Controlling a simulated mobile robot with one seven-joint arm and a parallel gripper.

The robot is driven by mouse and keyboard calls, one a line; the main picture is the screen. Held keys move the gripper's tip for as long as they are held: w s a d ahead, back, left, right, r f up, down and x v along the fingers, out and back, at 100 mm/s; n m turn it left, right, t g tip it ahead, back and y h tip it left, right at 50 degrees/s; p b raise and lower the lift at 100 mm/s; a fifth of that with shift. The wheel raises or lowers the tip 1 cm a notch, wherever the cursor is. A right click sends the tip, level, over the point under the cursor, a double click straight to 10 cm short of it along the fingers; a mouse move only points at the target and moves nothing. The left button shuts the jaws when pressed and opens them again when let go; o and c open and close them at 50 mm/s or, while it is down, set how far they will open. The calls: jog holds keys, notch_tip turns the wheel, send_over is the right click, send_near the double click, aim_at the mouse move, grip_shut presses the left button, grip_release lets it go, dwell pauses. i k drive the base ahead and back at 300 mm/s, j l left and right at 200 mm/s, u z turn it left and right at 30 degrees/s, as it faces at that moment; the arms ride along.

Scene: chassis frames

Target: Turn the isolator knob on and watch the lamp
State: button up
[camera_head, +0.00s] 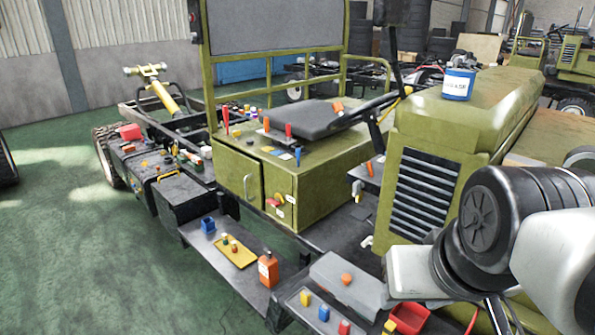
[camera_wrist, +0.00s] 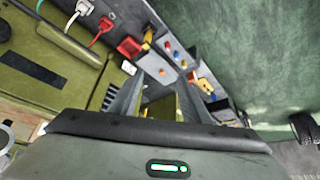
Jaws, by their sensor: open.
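A small red and yellow control (camera_head: 275,200), which looks like the isolator knob, sits on the front of the green seat cabinet (camera_head: 312,205). A white label is beside it. Its turned position is too small to read. I cannot tell which part is the lamp. In the head view my arm comes in from the right, well apart from the cabinet, and its fingers are not clear there. In the wrist view my gripper (camera_wrist: 160,95) is open, with one dark finger on each side and nothing visibly held. The knob is not identifiable in that view.
A low step (camera_head: 222,262) holds a yellow tray (camera_head: 237,251), a blue box and an orange bottle (camera_head: 268,269). A red bin (camera_head: 409,318) and a grey box (camera_head: 346,284) are near my arm. A steering wheel and levers stand above the cabinet. Green floor at left is open.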

aim_at(275, 203)
jog(key=u, duration=0.55)
jog(key=z, duration=0.45)
jog(key=j+z, duration=0.15)
jog(key=z, duration=0.25)
jog(key=i+j+z, duration=0.1)
jog(key=z, duration=0.35)
jog(key=j+z, duration=0.4)
jog(key=k+j+z, duration=0.1)
jog(key=j+z, duration=0.3)
jog(key=j, duration=0.25)
jog(key=k+j+z, duration=0.1)
jog(key=j, duration=0.25)
jog(key=j+z, duration=0.1)
jog(key=j, duration=0.3)
jog(key=k+j+z, duration=0.1)
jog(key=j, duration=0.25)
jog(key=k+j, duration=0.1)
jog(key=j, duration=0.2)
jog(key=k+j, duration=0.15)
jog(key=j, duration=0.15)
jog(key=k+j, duration=0.1)
jog(key=j, duration=0.2)
